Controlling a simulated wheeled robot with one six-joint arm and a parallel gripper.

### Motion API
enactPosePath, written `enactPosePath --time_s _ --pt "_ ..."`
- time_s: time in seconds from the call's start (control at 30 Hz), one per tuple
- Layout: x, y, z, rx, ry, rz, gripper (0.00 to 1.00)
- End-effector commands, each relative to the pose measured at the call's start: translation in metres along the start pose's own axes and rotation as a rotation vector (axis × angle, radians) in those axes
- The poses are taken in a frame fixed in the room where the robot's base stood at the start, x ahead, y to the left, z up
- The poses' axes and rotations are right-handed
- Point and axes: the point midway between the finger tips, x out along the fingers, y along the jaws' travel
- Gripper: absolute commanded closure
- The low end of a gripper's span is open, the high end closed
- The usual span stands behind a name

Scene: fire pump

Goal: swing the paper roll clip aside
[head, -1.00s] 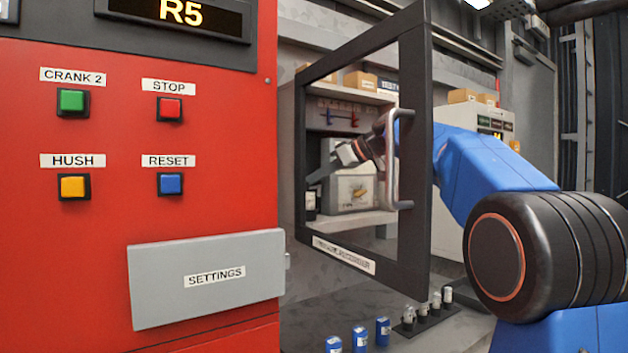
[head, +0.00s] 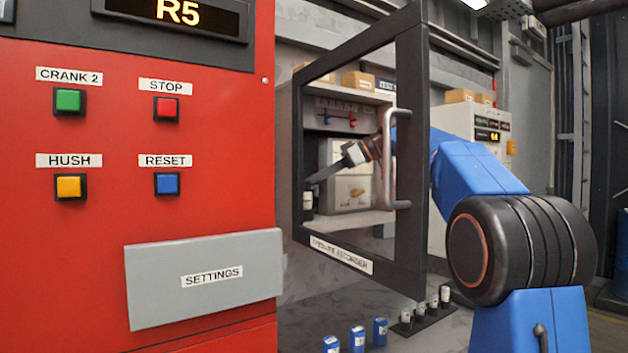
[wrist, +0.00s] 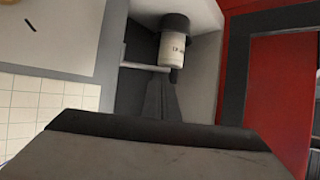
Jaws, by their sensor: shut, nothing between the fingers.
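The paper roll (wrist: 173,50), a white cylinder with a dark cap, shows upper centre in the wrist view. In the head view it looks like the small dark and white cylinder (head: 308,203) at the recorder's left. A thin pale bar (wrist: 145,68), which looks like the clip, crosses just below the roll to a dark end piece (wrist: 174,75). My gripper (head: 311,181) is shut and empty, its fingers pointing down-left inside the recorder. In the wrist view my fingertips (wrist: 160,78) appear close to the bar; whether they touch it I cannot tell.
The recorder's framed door (head: 412,150) stands open, with a grey handle (head: 390,160); my arm passes behind it. A red panel (wrist: 283,95) is close on the right in the wrist view. Gridded paper (wrist: 40,112) lies at the left.

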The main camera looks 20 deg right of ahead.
Motion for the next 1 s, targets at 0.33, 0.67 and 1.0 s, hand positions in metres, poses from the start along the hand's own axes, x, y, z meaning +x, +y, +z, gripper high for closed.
enactPosePath --time_s 0.33,0.67,1.0 --pt "-0.015 0.006 0.009 -0.020 0.000 -0.038 1.00" --pt "-0.029 0.017 0.017 -0.019 -0.001 -0.038 1.00" --pt "-0.030 0.018 0.017 -0.020 -0.001 -0.038 1.00"
